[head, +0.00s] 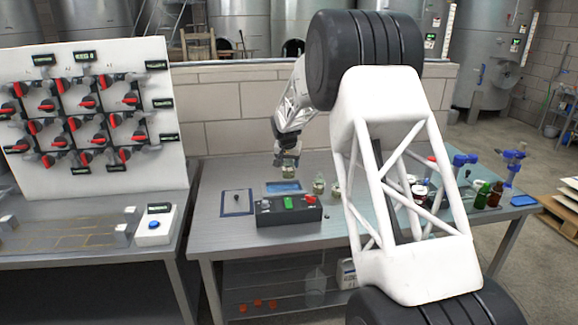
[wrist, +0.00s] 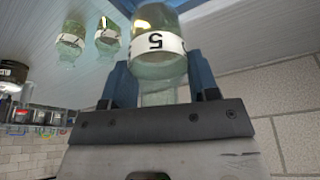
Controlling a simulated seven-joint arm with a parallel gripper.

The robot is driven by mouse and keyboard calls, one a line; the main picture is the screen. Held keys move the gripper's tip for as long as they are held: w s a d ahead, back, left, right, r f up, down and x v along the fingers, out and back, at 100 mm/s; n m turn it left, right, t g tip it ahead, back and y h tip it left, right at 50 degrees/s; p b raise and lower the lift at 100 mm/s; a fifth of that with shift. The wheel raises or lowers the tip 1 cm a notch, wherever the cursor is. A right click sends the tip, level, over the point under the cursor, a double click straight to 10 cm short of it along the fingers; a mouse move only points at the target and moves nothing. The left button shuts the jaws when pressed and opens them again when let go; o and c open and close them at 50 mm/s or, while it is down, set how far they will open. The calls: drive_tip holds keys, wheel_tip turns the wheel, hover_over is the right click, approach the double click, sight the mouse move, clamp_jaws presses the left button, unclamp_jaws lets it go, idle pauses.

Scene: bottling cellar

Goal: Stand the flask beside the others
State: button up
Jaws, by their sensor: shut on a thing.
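My gripper (head: 287,161) is shut on a small glass flask (head: 287,173) and holds it at the back of the steel table, near a blue pad (head: 284,187). In the wrist view the held flask (wrist: 158,50) is clear greenish glass with a white band marked 5, between two blue fingers. That view is upside down. Two similar flasks stand on the table to the right in the head view, one (head: 318,185) and another (head: 336,191). They also show at the wrist view's upper left. I cannot tell the held flask's exact height above the table.
Bottles (head: 489,195) and blue-topped fittings stand farther right, partly behind my arm. A block wall (head: 235,105) rises behind the table.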

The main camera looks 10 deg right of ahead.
drive_tip(key=shift+s, duration=0.1)
idle(0.5)
drive_tip(key=shift+s+d+r+n+y, duration=0.35)
drive_tip(key=shift+s+r+n, duration=0.45)
drive_tip(key=shift+s+r, duration=1.4)
drive_tip(key=shift+s+d+r+n+y, duration=0.15)
drive_tip(key=shift+s+d+r+n, duration=0.55)
drive_tip(key=shift+s, duration=2.7)
drive_tip(key=w+d+f+m, duration=0.1)
drive_tip(key=w+d+f, duration=0.3)
drive_tip(key=d+f, duration=0.2)
drive_tip(key=w+d+f+m+h, duration=0.1)
drive_tip(key=w+d+f+m, duration=0.1)
drive_tip(key=w+d+f, duration=0.2)
wheel_tip(320, 180, down, 2)
drive_tip(key=shift+d+f, duration=0.15)
drive_tip(key=shift+d, duration=0.85)
drive_tip(key=shift+f, duration=0.15)
drive_tip(key=shift+f, duration=1.9)
drive_tip(key=shift+f, duration=0.7)
